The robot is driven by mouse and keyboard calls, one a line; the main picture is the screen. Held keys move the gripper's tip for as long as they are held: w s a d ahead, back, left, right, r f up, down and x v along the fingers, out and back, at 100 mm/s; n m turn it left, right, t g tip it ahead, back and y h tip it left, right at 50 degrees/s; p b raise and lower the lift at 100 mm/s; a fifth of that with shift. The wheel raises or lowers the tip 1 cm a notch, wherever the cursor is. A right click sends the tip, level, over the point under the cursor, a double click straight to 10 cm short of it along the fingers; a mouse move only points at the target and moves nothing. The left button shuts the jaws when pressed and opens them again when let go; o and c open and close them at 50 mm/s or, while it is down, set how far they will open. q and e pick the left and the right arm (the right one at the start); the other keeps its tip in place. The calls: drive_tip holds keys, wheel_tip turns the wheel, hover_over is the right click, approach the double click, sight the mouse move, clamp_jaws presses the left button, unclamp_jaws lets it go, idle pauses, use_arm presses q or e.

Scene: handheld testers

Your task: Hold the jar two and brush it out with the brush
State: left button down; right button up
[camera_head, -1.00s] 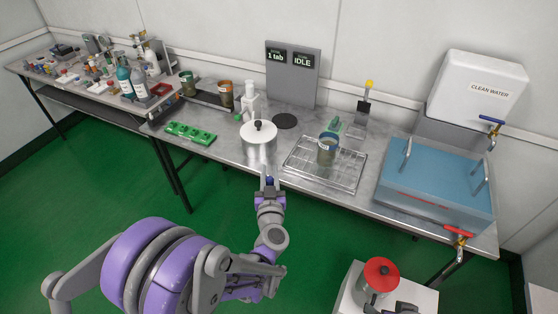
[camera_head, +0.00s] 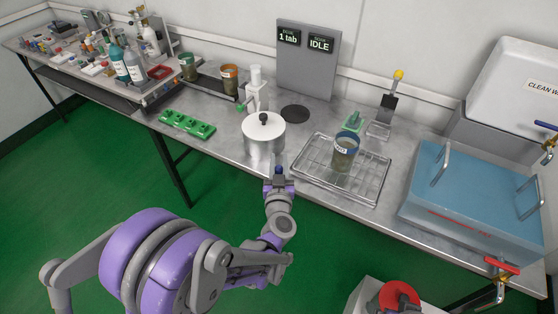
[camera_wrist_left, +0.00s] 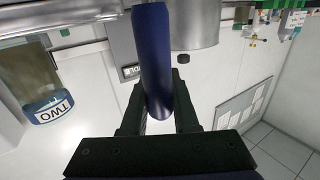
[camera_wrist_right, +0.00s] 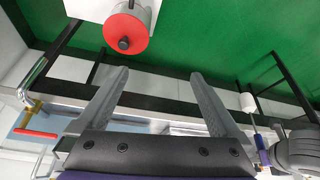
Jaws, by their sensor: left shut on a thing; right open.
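Jar two (camera_head: 345,152) stands on the wire rack on the bench in the head view. In the left wrist view the jar (camera_wrist_left: 48,90) shows its TWO label and blue rim, off to the left of the fingers. My left gripper (camera_head: 279,183) is shut on the dark blue handle of the brush (camera_head: 278,170), in front of the bench edge and left of the jar. The handle (camera_wrist_left: 152,60) fills the middle of the left wrist view. The brush's white head (camera_wrist_right: 247,102) shows in the right wrist view. My right gripper (camera_wrist_right: 160,75) is open and empty, away from the jar.
The wire rack (camera_head: 372,193) lies between a lidded metal pot (camera_head: 264,145) and a blue water basin (camera_head: 470,185) with taps. A green-based item (camera_head: 353,121) stands behind the jar. A red-lidded canister (camera_head: 400,296) is low at right. Open green floor lies left.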

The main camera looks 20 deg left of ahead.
drive_tip(key=shift+r, duration=0.1)
wheel_tip(320, 180, up, 10)
idle(0.4)
idle(0.5)
